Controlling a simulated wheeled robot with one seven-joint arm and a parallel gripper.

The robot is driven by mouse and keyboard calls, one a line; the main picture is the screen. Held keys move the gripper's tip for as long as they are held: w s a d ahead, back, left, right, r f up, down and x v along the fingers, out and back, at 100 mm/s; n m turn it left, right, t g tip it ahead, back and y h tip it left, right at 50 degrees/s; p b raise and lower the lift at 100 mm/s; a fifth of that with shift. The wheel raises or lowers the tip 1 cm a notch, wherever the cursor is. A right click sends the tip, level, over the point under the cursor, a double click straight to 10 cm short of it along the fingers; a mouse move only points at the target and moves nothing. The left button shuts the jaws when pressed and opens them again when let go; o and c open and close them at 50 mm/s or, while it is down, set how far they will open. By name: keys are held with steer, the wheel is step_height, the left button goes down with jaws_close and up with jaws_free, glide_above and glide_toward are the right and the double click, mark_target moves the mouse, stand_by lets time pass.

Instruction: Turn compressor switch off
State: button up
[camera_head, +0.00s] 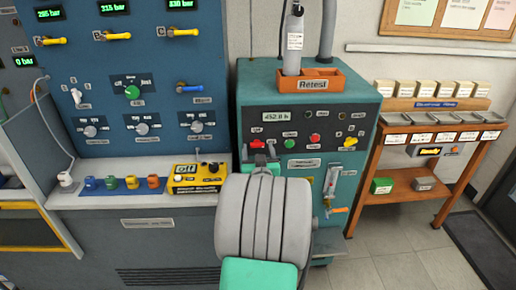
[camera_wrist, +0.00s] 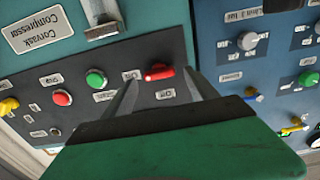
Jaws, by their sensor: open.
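The compressor (camera_head: 300,84) is a teal cabinet with a dark control panel, right of centre in the head view. Its red switch handle (camera_wrist: 158,72) lies between an On label and an Off label in the wrist view, where the panel appears upside down. It also shows at the panel's left in the head view (camera_head: 257,143). My gripper (camera_wrist: 162,78) is open, with one finger on each side of the red handle. I cannot tell whether either finger touches it. My grey and green arm hides the cabinet's lower left part.
Green (camera_wrist: 96,79) and red (camera_wrist: 62,98) buttons sit beside the switch on the panel. A blue bench (camera_head: 150,70) with knobs and valves adjoins on the left. An orange Retest tray (camera_head: 322,82) is on top. A wooden rack (camera_head: 405,128) stands at right.

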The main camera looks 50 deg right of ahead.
steer(key=shift+w+d, duration=0.35)
steer(key=shift+d, duration=0.1)
steer(key=c, duration=1.4)
